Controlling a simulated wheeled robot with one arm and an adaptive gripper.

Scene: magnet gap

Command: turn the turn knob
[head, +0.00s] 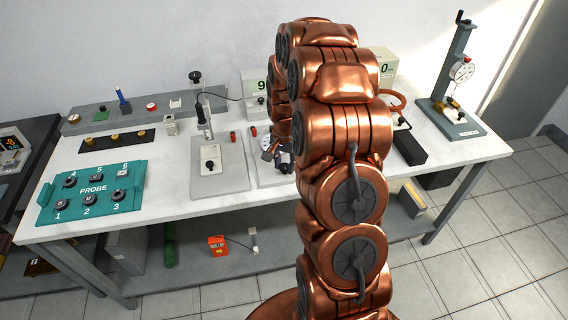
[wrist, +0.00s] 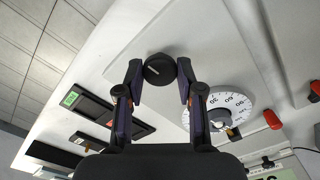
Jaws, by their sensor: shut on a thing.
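The turn knob (wrist: 158,70) is a dark round knob with a light pointer line on its face, in the wrist view at the upper middle. My gripper (wrist: 160,76) has one finger on each side of it and is shut on it. In the head view my copper arm hides most of the area around the knob, and only part of my gripper (head: 270,150) shows beside the arm. A white dial with numbers (wrist: 240,101) lies just right of the gripper in the wrist view.
A teal PROBE panel (head: 92,190) lies at the bench's left. A grey-based stand (head: 218,166) is left of my gripper. A gauge stand (head: 455,100) is at the right. A red piece (wrist: 272,119) lies beyond the dial. The bench's front middle is clear.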

